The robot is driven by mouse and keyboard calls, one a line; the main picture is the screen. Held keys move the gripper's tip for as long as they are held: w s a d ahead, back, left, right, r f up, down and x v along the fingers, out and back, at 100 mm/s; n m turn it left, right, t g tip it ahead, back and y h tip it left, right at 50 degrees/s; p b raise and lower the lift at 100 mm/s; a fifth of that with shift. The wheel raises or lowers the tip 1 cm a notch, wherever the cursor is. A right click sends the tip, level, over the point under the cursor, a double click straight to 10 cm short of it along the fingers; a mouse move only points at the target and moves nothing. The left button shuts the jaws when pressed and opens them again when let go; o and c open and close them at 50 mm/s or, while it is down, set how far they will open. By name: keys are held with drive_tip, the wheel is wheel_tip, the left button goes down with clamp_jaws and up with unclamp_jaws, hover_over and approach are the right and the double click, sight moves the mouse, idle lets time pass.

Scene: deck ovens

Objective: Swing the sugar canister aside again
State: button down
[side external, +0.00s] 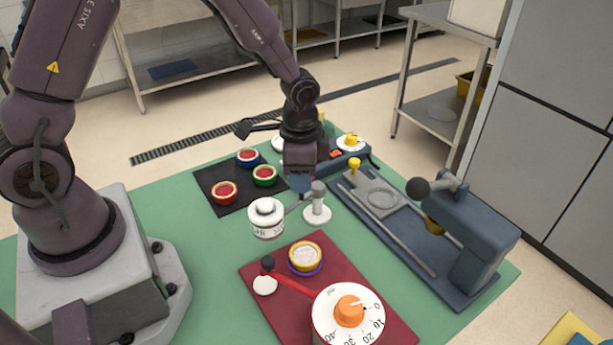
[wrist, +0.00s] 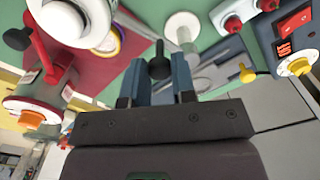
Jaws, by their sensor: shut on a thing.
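The white sugar canister (side external: 266,222) with a round lid hangs from a bar beside a white post with a grey knob (side external: 317,200), above the green mat. In the wrist view the canister (wrist: 72,18) is at the top left and the post (wrist: 183,28) at the top middle. My gripper (side external: 300,184) points down just behind the bar, between canister and post. In the wrist view its blue fingers (wrist: 161,78) are closed around a black knob (wrist: 160,65). The fingertips' contact is hidden in the side view, and how the knob joins the canister is unclear.
A red board (side external: 265,285) in front carries a yellow-rimmed pot (side external: 305,257) and a dial with an orange knob (side external: 348,312). A black mat (side external: 222,200) behind holds three coloured pots. A blue-grey press (side external: 480,235) stands right. Green mat is clear at left.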

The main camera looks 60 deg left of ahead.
drive_tip(key=shift+a+m, duration=0.35)
drive_tip(key=shift+m, duration=0.6)
drive_tip(key=shift+a+m, duration=0.35)
drive_tip(key=shift+m, duration=0.55)
drive_tip(key=shift+a+m, duration=0.35)
drive_tip(key=shift+m, duration=0.6)
drive_tip(key=shift+w, duration=0.1)
drive_tip(key=c, duration=0.9)
unclamp_jaws()
drive_tip(key=shift+c, duration=0.2)
wheel_tip(320, 180, up, 13)
